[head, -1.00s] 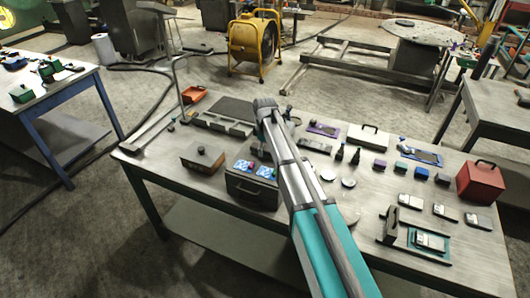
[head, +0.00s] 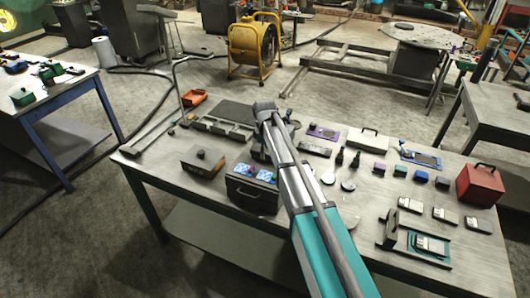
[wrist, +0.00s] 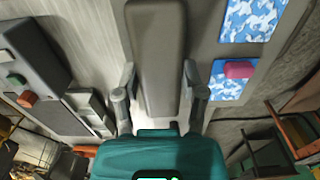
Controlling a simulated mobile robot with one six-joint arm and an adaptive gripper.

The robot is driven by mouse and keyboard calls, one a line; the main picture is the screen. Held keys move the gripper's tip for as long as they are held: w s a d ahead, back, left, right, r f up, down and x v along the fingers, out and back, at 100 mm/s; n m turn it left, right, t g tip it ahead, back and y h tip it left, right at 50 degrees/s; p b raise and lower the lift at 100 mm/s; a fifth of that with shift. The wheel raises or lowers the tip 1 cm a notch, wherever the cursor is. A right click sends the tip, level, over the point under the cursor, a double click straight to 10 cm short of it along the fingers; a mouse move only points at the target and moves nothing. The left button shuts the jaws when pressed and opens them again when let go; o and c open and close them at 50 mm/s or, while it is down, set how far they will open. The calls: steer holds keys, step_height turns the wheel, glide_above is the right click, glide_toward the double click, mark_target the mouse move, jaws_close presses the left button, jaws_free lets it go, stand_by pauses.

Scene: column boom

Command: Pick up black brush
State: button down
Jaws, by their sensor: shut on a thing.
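In the wrist view, a long dark grey-black block with rounded edges, which I take as the black brush (wrist: 157,50), lies between the two fingers of my gripper (wrist: 160,88). The fingers are shut on it, one on each side. In the head view my arm reaches over the table to beside the dark toolbox (head: 252,195), and mostly hides the gripper and brush.
The toolbox has blue patterned cards (wrist: 252,20) on top, right of the brush in the wrist view. A brown box (head: 203,163) stands left of it. A red box (head: 480,185) and a white case (head: 368,142) stand to the right. Bare tabletop (head: 165,160) shows at the left.

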steer(key=shift+r+p, duration=1.2)
steer(key=shift+r, duration=0.15)
steer(key=s+d+r+p, duration=0.4)
steer(key=s+r+p, duration=0.6)
steer(key=s, duration=0.3)
steer(key=shift+s, duration=0.25)
